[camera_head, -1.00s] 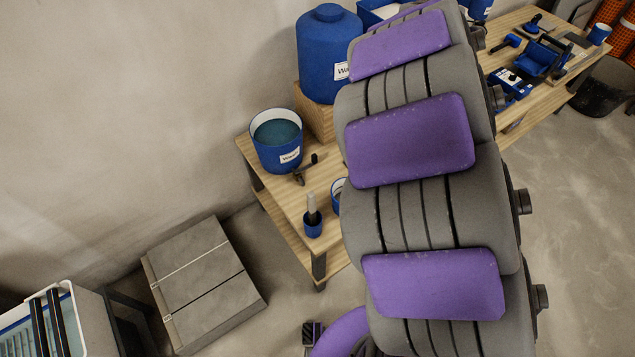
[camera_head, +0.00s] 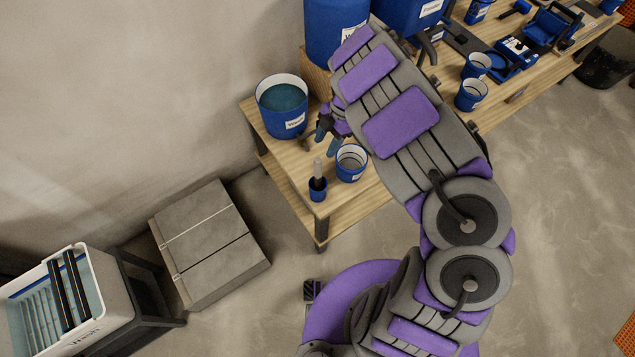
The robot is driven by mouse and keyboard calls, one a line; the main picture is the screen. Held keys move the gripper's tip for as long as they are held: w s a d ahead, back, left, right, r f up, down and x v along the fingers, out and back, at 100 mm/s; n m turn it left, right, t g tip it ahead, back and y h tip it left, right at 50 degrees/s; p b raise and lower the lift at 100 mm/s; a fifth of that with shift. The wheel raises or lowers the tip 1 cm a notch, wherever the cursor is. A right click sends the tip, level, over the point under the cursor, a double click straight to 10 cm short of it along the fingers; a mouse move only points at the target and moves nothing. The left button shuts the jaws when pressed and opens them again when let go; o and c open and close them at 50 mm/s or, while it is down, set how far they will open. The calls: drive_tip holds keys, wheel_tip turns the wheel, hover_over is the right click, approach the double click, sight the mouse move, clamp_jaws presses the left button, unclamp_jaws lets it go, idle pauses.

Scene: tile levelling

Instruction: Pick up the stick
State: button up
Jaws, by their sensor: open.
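A light grey stick (camera_head: 318,168) stands nearly upright in a small dark blue cup (camera_head: 318,190) at the near left corner of the wooden table. My gripper (camera_head: 326,146) is above the table, a little beyond the stick in the picture, between the large blue bucket and an open blue-and-white cup. Its dark fingers point down and toward the left. It is open and appears apart from the stick. The stick's lower end is hidden inside the cup.
The wooden table (camera_head: 290,165) holds a bucket of liquid (camera_head: 284,108), an open cup (camera_head: 351,162) close right of the stick, and a large blue container (camera_head: 335,35) behind. Grey slabs (camera_head: 208,240) and a white tub (camera_head: 100,285) stand at lower left.

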hover_over(315, 170)
drive_tip(key=d, duration=0.2)
drive_tip(key=f, duration=0.4)
drive_tip(key=w+f+b, duration=0.1)
drive_tip(key=f, duration=0.1)
drive_tip(key=w+b+x, duration=0.1)
drive_tip(key=x, duration=0.5)
drive_tip(key=shift+s+a+f, duration=0.25)
drive_tip(key=shift+s+a, duration=0.05)
drive_tip(key=shift+d+r, duration=0.1)
drive_tip(key=shift+d, duration=0.4)
drive_tip(key=shift+c, duration=0.2)
drive_tip(key=shift+d, duration=0.1)
drive_tip(key=shift+c, duration=0.7)
drive_tip(key=shift+a, duration=0.45)
drive_tip(key=c, duration=0.8)
drive_tip(key=shift+d, duration=0.15)
clamp_jaws()
